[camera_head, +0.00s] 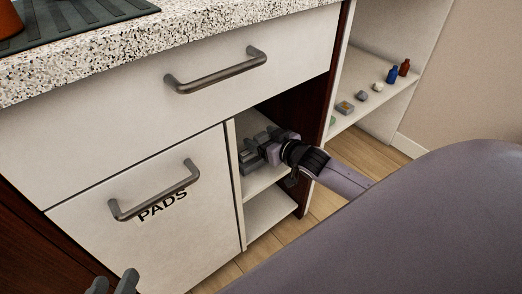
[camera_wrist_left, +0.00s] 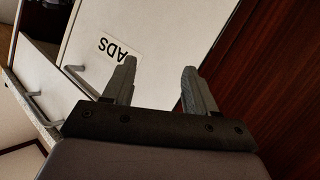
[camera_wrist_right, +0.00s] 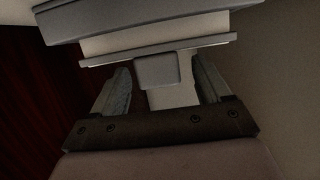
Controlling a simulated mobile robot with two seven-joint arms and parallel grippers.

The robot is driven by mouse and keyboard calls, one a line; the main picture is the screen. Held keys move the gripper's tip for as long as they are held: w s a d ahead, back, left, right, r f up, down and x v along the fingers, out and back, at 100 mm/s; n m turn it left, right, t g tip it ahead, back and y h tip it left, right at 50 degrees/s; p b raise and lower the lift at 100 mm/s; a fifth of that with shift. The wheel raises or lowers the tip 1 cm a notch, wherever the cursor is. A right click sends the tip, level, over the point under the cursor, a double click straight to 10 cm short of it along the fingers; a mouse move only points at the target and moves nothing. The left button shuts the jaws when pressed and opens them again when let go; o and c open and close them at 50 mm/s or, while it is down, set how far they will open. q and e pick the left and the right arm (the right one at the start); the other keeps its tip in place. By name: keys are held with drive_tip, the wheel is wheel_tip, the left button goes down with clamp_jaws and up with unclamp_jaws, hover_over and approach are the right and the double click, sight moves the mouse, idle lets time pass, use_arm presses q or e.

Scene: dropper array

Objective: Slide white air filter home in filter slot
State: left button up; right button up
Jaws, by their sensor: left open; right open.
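A grey holder, apparently the filter slot (camera_wrist_right: 205,43), sits in the open shelf compartment and fills the top of the right wrist view. A white band, apparently the air filter (camera_wrist_right: 110,44), shows between its grey bars. A grey tab (camera_wrist_right: 157,70) sticks out below the lower bar. My right gripper (camera_wrist_right: 160,80) is open, its fingers on either side of the tab with gaps. In the head view my right gripper (camera_head: 250,157) reaches into the compartment and partly hides the holder. How deep the filter sits cannot be told. My left gripper (camera_wrist_left: 158,75) is open and empty before the PADS door.
A drawer (camera_head: 215,75) under the speckled countertop (camera_head: 150,50) and the PADS door (camera_head: 140,235) are shut, both with protruding handles. A lower shelf (camera_head: 270,215) is empty where visible. Several small items, including a blue bottle (camera_head: 392,75), stand on the right-hand shelf (camera_head: 360,112).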

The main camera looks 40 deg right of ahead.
drive_tip(key=shift+w+f, duration=0.4)
drive_tip(key=shift+w, duration=0.25)
use_arm(q)
drive_tip(key=shift+a+f+t+b, duration=0.15)
drive_tip(key=shift+a+t+b, duration=0.15)
drive_tip(key=shift+a+b, duration=0.15)
use_arm(e)
drive_tip(key=shift+w+a+f, duration=0.1)
drive_tip(key=shift+w, duration=0.6)
drive_tip(key=c, duration=1)
drive_tip(key=shift+c, duration=0.2)
